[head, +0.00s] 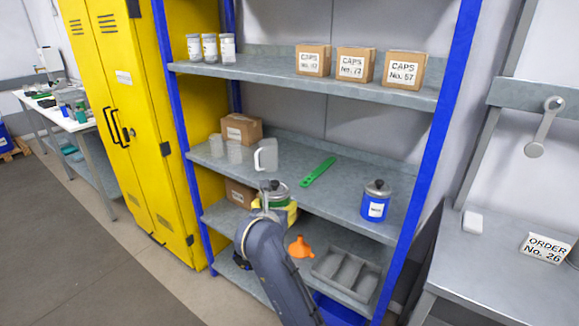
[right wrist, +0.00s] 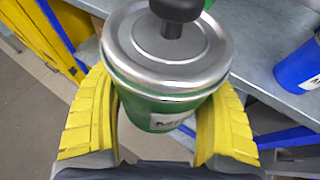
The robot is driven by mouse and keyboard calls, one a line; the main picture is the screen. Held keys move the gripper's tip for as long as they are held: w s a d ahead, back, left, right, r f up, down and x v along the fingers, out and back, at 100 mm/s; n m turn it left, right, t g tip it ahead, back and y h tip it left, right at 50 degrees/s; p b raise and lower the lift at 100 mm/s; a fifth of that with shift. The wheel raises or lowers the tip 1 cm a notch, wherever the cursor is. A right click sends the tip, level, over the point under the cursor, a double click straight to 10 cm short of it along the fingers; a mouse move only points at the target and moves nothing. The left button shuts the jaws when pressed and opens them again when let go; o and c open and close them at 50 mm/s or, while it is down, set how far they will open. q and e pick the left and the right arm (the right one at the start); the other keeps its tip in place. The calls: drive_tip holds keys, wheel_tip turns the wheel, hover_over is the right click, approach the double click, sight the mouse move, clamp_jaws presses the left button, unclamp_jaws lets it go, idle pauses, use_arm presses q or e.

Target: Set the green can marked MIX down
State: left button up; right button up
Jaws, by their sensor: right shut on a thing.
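The green can (head: 276,198) has a silver lid with a black knob. My right gripper (right wrist: 160,125) has its yellow fingers shut around the can's sides, and part of the MIX label (right wrist: 172,121) shows between them. The can (right wrist: 150,108) looks upright at the front edge of the middle shelf (head: 345,205). I cannot tell whether its base touches anything; the gripper and my arm hide it in the head view. My left gripper is not in view.
On the middle shelf are a blue can (head: 375,203) at right, a green scoop-like tool (head: 318,172), a white jug (head: 266,156), clear beakers (head: 234,150) and a carton (head: 243,129). Bare shelf lies around the green tool.

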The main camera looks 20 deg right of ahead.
drive_tip(key=w+d+r+m+g+h, duration=0.1)
drive_tip(key=w+d+m+g+h, duration=0.15)
drive_tip(key=d, duration=0.35)
drive_tip(key=w+d+r+m+g+h, duration=0.1)
drive_tip(key=w+d+r+m+h, duration=0.15)
drive_tip(key=d, duration=0.45)
wheel_tip(320, 180, up, 2)
drive_tip(key=m+g+h, duration=0.2)
drive_tip(key=m+g, duration=0.2)
hover_over(337, 194)
drive_tip(key=shift+g, duration=0.35)
drive_tip(key=shift+f, duration=4.7)
drive_tip(key=shift+f, duration=0.15)
drive_tip(key=o, duration=1.6)
drive_tip(key=shift+a+f, duration=0.1)
